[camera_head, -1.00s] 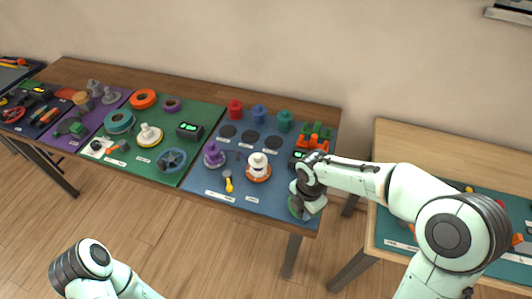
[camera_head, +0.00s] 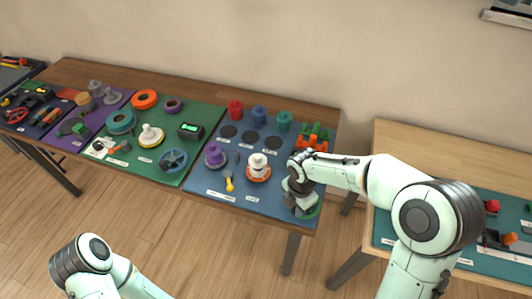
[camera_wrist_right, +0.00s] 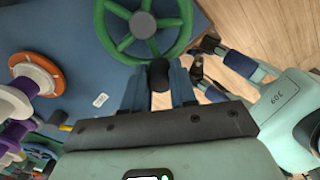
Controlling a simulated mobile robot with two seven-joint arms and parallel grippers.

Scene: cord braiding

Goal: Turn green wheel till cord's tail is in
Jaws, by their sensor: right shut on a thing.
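The green wheel (camera_wrist_right: 146,22) shows in the right wrist view as a spoked ring with a dark handle knob (camera_wrist_right: 160,76) at its near rim. My right gripper (camera_wrist_right: 158,88) has its blue fingers on either side of that knob and is shut on it. In the head view my right gripper (camera_head: 302,207) is over the wheel and covers most of it; some green rim (camera_head: 313,212) shows at the right. The wheel is at the front right corner of the blue mat (camera_head: 222,181). I cannot make out the cord or its tail.
Red, blue and teal spools (camera_head: 259,115) stand at the mat's back. An orange and green block (camera_head: 314,137) is behind my right gripper. A white spool on an orange disc (camera_head: 258,167) and a purple one (camera_head: 215,155) stand left. Another table (camera_head: 440,140) is right.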

